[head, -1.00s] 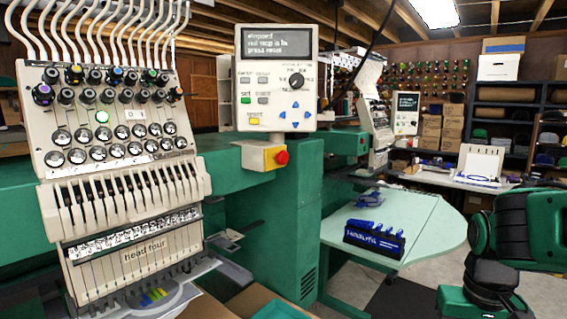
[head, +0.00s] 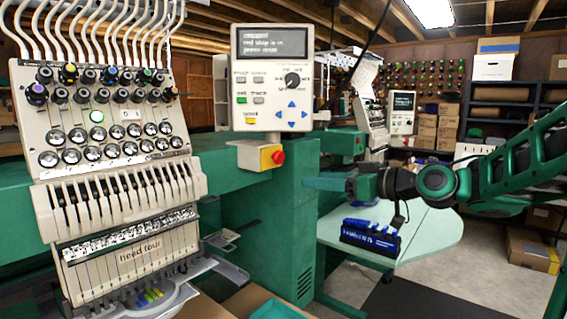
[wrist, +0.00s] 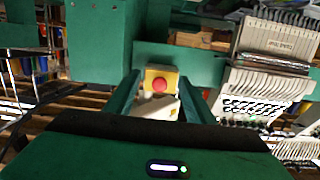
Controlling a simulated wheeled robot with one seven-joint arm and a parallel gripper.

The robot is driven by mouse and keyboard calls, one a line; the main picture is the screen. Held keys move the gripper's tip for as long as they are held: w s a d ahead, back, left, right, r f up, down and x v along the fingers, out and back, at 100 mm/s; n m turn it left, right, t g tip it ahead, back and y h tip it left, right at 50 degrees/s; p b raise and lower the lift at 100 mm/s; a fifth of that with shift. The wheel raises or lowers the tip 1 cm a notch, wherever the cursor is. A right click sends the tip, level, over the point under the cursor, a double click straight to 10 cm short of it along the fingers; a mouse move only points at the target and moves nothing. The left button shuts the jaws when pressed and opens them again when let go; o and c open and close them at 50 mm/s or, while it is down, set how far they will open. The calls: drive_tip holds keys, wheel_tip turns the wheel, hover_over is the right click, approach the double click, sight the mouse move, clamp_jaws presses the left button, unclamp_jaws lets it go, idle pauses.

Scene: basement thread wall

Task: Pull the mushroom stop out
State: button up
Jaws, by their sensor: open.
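The red mushroom stop (head: 278,157) sits on the yellow face of a small box (head: 255,154) below the control panel, at the middle of the head view. In the wrist view the red mushroom stop (wrist: 160,85) shows straight ahead, between and beyond my fingers. My gripper (head: 309,184) points left toward the stop, to its right and slightly lower, apart from it. In the wrist view my gripper (wrist: 160,97) is open and empty, with one finger on each side of the stop.
The control panel (head: 272,78) stands above the stop; its small screen text seems to say the red stop is in. The embroidery head (head: 118,170) stands to the left.

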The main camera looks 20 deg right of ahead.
sight(281, 158)
drive_tip(key=shift+n+t+y, duration=0.4)
drive_tip(key=shift+t+y, duration=0.1)
drive_tip(key=shift+y, duration=0.2)
drive_tip(key=w+a+r, duration=0.1)
drive_tip(key=w+a, duration=0.1)
drive_tip(key=w, duration=0.1)
drive_tip(key=w+a+r, duration=0.1)
drive_tip(key=w+a, duration=0.1)
drive_tip(key=w, duration=0.1)
drive_tip(key=w+a+r, duration=0.1)
drive_tip(key=w+a, duration=0.2)
drive_tip(key=shift+r, duration=0.35)
